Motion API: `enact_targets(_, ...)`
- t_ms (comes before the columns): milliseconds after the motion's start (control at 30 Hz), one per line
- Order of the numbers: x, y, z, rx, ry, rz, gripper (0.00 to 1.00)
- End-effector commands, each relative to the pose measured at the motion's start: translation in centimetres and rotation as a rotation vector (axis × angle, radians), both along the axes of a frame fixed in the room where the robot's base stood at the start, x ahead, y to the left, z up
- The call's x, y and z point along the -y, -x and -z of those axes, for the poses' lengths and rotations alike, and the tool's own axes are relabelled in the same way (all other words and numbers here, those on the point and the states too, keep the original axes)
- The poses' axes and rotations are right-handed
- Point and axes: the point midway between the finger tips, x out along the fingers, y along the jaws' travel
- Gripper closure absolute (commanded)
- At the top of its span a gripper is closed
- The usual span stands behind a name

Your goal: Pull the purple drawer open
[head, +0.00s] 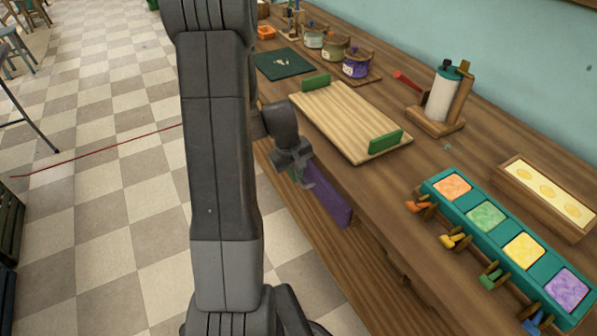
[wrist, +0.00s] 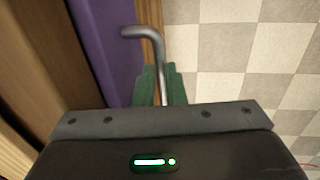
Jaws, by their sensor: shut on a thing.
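The purple drawer (head: 329,205) is set under the front edge of the wooden workbench, and its purple front also shows in the wrist view (wrist: 105,50). A bent grey metal handle (wrist: 150,35) stands beside the purple front. My gripper (head: 302,178) is at the drawer's left part in the head view. In the wrist view its green fingers (wrist: 162,85) are shut on the handle's straight part. My arm hides the left part of the bench front in the head view.
On the bench are a wooden tray with green handles (head: 340,118), a teal holder with coloured squares (head: 475,225), a bottle in a wooden stand (head: 441,100) and several jars (head: 356,65). The checkered floor (head: 110,190) in front is mostly clear.

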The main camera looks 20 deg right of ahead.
Motion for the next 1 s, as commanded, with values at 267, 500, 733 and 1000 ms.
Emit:
enact_targets(267, -5.5, 0.4, 0.3, 0.0, 0.0, -0.008, 1.0)
enact_targets(500, -12.1, 0.9, 0.3, 0.001, 0.0, -0.01, 1.0)
enact_targets(733, -17.7, 1.4, 0.1, 0.0, -0.001, -0.009, 1.0)
enact_targets(1000, -22.0, 1.7, 0.0, 0.0, 0.0, -0.005, 1.0)
